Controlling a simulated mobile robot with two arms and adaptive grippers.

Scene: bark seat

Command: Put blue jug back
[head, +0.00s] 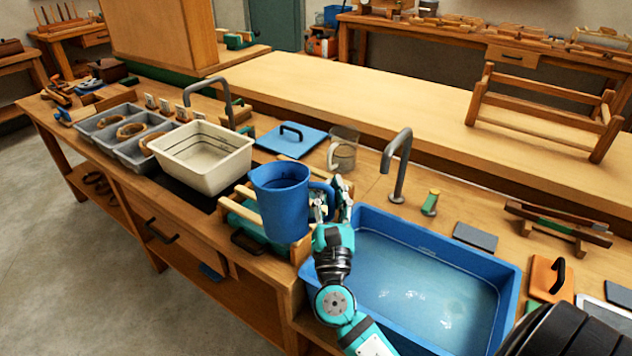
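The blue jug (279,203) is upright near the middle of the view, with its handle on the right side. My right gripper (331,198) is at the handle, its fingers on either side of it, and appears shut on it; the fingers partly hide the handle. The jug is in front of a teal stand with wooden slats (239,213); I cannot tell whether its base touches the stand. My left gripper is not in view.
A blue water basin (511,290) lies right of the jug, with a grey tap (397,165) behind it. A cream tub (243,160) stands to the left. The raised bench behind is largely clear.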

